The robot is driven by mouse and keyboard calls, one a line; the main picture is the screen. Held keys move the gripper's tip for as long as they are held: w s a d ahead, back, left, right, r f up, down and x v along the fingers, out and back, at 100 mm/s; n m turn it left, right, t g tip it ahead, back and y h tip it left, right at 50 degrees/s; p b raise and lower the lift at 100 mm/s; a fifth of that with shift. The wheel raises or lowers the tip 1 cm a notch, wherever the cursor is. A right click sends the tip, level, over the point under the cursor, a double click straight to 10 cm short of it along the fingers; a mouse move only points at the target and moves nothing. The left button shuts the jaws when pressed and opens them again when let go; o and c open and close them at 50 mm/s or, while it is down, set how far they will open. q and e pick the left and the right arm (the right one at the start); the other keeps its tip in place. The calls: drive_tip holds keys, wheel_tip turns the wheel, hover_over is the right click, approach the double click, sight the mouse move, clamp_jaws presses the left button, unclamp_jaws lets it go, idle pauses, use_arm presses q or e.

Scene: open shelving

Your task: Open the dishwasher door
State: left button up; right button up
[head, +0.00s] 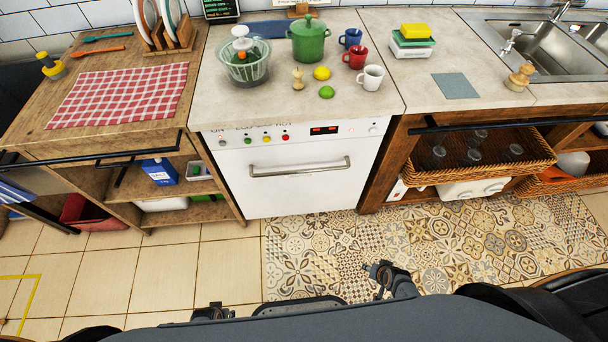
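The dishwasher (235,185) is a white front unit under the middle counter in the head view. Its door (300,195) is closed and upright, flush with the cabinets. A silver bar handle (300,169) runs across the door's upper part. A control panel with coloured knobs and a red display (324,130) sits above it. My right gripper (379,272) is low over the patterned floor, in front and to the right of the door, apart from the handle. My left gripper (211,311) is partly visible near the bottom edge, left of centre. Finger openings are too small to tell.
Wooden shelving (150,190) stands left of the dishwasher. Wicker baskets (480,157) with glasses are on the right, beneath a black rail (480,125). A green pot (308,42), mugs and fruit stand on the counter above. The floor before the door is clear.

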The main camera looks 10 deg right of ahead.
drive_tip(key=w+a+f+m+t+y+b, duration=0.2)
drive_tip(key=w+b, duration=0.3)
drive_tip(key=w, duration=0.6)
use_arm(q)
drive_tip(key=w+d+f+b, duration=0.2)
drive_tip(key=w+f+b, duration=0.15)
drive_tip(key=w, duration=0.35)
use_arm(e)
drive_tip(key=m+t+y+b, duration=0.4)
drive_tip(key=t+y+b, duration=0.1)
drive_tip(key=y+b, duration=0.45)
approach(303, 170)
drive_tip(key=shift+t, duration=0.3)
drive_tip(key=x, duration=0.3)
drive_tip(key=b+x, duration=0.1)
drive_tip(key=x, duration=0.2)
drive_tip(key=f+x, duration=0.1)
drive_tip(key=x, duration=0.2)
drive_tip(key=shift+a+f+b, duration=0.1)
drive_tip(key=shift+a+b, duration=0.2)
drive_tip(key=shift+b, duration=0.1)
drive_tip(key=shift+w+a, duration=0.2)
drive_tip(key=shift+a, duration=0.05)
use_arm(q)
drive_tip(key=w+d+r+t+h, duration=0.1)
drive_tip(key=w+d+r, duration=0.2)
drive_tip(key=r, duration=0.4)
drive_tip(key=shift+d+t+h, duration=0.25)
drive_tip(key=shift+t+h, duration=0.05)
drive_tip(key=shift+t, duration=0.1)
